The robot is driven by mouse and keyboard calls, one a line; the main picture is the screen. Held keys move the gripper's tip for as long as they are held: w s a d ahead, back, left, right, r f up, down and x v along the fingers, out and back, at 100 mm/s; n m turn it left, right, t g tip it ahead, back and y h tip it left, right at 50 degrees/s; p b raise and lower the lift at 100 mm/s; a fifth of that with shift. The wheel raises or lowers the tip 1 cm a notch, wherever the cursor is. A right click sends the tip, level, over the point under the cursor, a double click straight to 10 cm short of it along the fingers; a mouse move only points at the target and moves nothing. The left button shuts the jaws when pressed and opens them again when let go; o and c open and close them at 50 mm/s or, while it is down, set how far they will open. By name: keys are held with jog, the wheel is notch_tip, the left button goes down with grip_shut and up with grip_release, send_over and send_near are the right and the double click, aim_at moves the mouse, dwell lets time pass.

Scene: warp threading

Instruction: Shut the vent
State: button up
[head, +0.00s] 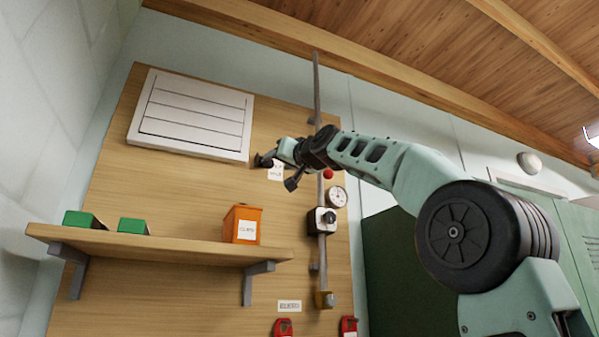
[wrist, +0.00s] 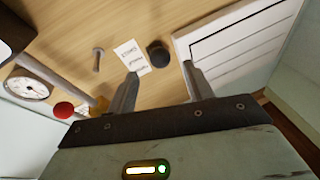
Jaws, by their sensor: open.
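The vent (head: 190,115) is a white framed panel with several horizontal slats, high on the wooden board. The slats look nearly flat, with thin dark lines between them. In the wrist view, part of the vent (wrist: 243,53) shows at the right. A round black knob (wrist: 158,53) stands on the board beside the vent frame, near a white label (wrist: 132,56). My gripper (wrist: 160,71) is open and empty, its fingers spread with the knob between and beyond the tips; contact is not visible. In the head view, my gripper (head: 276,172) is by the vent's lower right corner.
A vertical pipe (head: 317,85) runs right of the vent, with a gauge (head: 337,196) and a red knob (head: 328,174) beside it. Below, a shelf (head: 160,246) holds an orange box (head: 242,224) and two green blocks. A grey peg (wrist: 97,59) sticks out left of the label.

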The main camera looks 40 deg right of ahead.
jog(key=b+v, duration=0.5)
jog(key=v, duration=0.3)
jog(key=shift+s, duration=0.3)
jog(key=shift+s+a+f, duration=0.1)
